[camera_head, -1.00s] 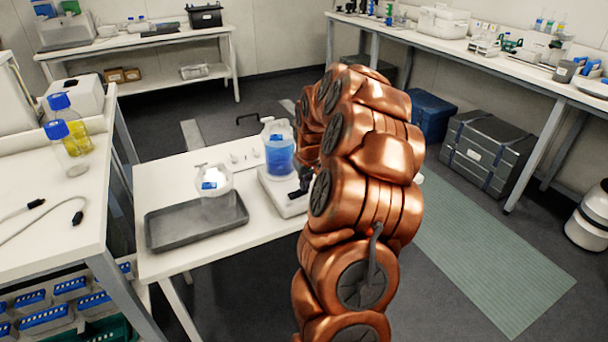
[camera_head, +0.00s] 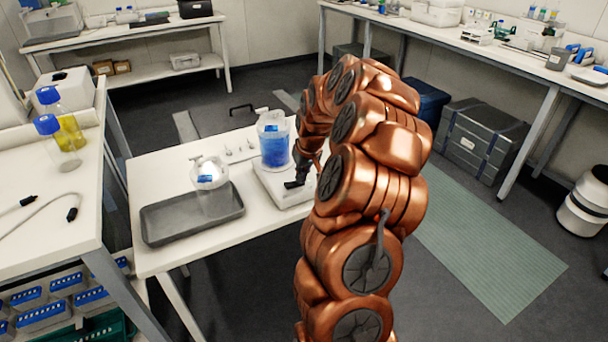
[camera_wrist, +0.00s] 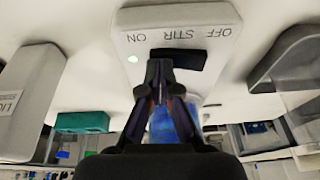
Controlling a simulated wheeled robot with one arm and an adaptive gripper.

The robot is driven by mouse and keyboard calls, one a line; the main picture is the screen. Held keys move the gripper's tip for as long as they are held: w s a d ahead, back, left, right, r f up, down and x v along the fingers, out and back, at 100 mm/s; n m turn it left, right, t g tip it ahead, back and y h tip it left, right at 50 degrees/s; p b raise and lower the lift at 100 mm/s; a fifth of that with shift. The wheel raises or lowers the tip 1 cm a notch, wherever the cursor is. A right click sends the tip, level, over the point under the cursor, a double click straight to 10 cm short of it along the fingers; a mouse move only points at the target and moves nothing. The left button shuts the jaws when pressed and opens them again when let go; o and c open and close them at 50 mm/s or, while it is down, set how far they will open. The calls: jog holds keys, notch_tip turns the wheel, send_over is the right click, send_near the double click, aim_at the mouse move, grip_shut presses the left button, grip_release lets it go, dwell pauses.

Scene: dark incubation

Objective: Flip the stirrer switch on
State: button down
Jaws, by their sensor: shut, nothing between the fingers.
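The stirrer (camera_head: 268,182) is a white flat unit on the white table, with a vessel of blue liquid (camera_head: 274,148) on top. In the wrist view its front panel (camera_wrist: 150,20) appears upside down, lettered ON, STIR and OFF. In the head view my gripper (camera_head: 291,185) is at the stirrer's front.
A grey tray (camera_head: 160,232) holding a round clear flask (camera_head: 209,178) lies left of the stirrer. Yellow-and-clear bottles with blue caps (camera_head: 48,126) stand on the left bench. A small green box (camera_wrist: 82,122) shows in the wrist view.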

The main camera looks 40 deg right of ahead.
jog(key=shift+a, duration=0.15)
jog(key=shift+w+a+r, duration=0.15)
jog(key=shift+a+r, duration=0.15)
jog(key=shift+a, duration=0.2)
jog(key=r, duration=0.4)
jog(key=shift+d+r, duration=0.3)
jog(key=d+b+v, duration=0.1)
jog(key=v, duration=0.8)
jog(key=shift+s+d, duration=0.35)
jog(key=shift+s, duration=0.1)
